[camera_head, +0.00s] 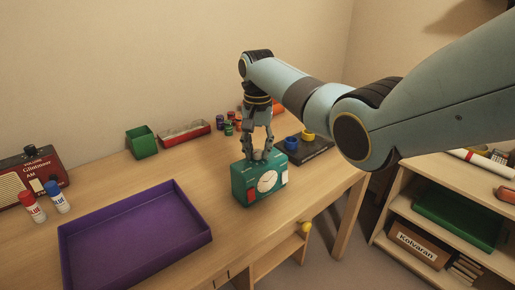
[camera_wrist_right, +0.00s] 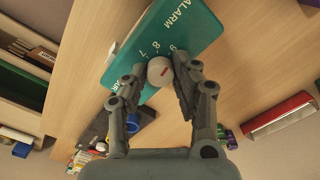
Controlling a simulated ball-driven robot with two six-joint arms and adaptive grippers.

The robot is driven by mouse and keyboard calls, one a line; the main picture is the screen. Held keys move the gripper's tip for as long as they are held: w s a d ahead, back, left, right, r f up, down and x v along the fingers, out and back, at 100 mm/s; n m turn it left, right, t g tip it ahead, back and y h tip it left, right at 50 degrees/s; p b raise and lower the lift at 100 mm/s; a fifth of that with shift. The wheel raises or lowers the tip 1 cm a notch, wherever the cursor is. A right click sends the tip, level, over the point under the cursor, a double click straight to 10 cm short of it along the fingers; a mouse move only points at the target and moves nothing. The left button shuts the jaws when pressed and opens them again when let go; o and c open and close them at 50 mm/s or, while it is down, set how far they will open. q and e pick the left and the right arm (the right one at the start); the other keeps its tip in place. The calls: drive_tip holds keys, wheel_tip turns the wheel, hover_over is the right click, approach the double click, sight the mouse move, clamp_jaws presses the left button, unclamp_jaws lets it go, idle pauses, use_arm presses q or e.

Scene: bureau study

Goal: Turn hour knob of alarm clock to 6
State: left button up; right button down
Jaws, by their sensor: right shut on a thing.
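The green alarm clock (camera_head: 241,184) stands upright on the wooden desk, its white dial facing the front right. My right gripper (camera_head: 257,158) points straight down at the clock's top. In the right wrist view the clock's top (camera_wrist_right: 180,32) reads ALARM, with numbers including 8 and 7 beside a round pale knob (camera_wrist_right: 160,71) with a red mark. My right gripper (camera_wrist_right: 156,80) is shut on this knob, one finger on each side. The number under the red mark is too small to tell. My left gripper is not in view.
A purple tray (camera_head: 68,252) lies front left. A red radio (camera_head: 46,167) and two glue sticks stand at the far left. A green box (camera_head: 141,142) and a dark board (camera_head: 318,148) with a blue and a yellow ring are behind the clock. Shelves stand at right.

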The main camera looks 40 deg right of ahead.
drive_tip(key=shift+r, duration=0.1)
drive_tip(key=shift+n+p, duration=0.9)
drive_tip(key=shift+n, duration=0.1)
drive_tip(key=n+p, duration=0.1)
drive_tip(key=n, duration=0.1)
drive_tip(key=shift+r+n+p, duration=0.1)
drive_tip(key=shift+n+p, duration=0.2)
drive_tip(key=n+p, duration=0.1)
drive_tip(key=n, duration=0.1)
drive_tip(key=shift+n, duration=0.3)
drive_tip(key=n+p, duration=0.1)
drive_tip(key=n, duration=0.1)
drive_tip(key=shift+n, duration=0.4)
drive_tip(key=n+p, duration=0.1)
drive_tip(key=n, duration=0.5)
drive_tip(key=shift+w, duration=0.1)
drive_tip(key=n, duration=0.4)
drive_tip(key=shift+n, duration=1.8)
drive_tip(key=shift+p, duration=0.3)
